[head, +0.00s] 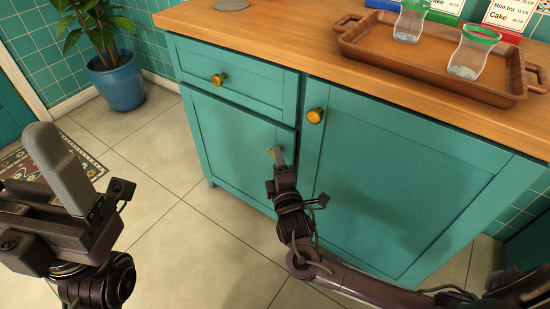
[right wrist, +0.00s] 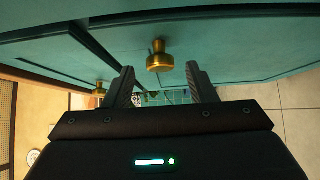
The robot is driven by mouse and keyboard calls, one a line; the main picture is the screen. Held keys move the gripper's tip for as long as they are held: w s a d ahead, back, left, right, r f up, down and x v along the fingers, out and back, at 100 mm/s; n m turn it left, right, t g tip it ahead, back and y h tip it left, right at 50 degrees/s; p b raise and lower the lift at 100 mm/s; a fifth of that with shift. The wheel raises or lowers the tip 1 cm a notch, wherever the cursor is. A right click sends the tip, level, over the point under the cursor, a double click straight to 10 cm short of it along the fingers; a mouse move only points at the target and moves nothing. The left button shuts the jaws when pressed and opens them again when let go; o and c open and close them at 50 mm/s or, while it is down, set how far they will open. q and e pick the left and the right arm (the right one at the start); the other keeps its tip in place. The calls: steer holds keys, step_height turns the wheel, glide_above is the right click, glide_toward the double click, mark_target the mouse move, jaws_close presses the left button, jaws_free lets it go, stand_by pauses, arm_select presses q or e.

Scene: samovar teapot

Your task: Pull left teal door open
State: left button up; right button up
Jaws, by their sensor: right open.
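The left teal door (head: 225,130) sits below a drawer in the teal cabinet. A dark line shows along its top and right edges; I cannot tell whether it stands slightly ajar. My right gripper (head: 277,157) is at the door's upper right and hides its knob in the head view. In the right wrist view, a brass knob (right wrist: 160,58) lies between the tips of my open right gripper (right wrist: 160,84), with space on both sides. My left gripper (head: 55,165) is at the far left, away from the cabinet; only one grey finger shows clearly.
The right teal door (head: 400,180) has a brass knob (head: 315,116) close to my right gripper. The drawer (head: 235,80) above has its own knob (head: 218,79). A tray (head: 430,77) with glasses stands on the wooden top. The tiled floor before the left door is clear.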

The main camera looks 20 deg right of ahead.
steer(key=w, duration=0.2)
steer(key=w+b, duration=0.1)
steer(key=w, duration=0.1)
steer(key=shift+d, duration=0.25)
jaws_close()
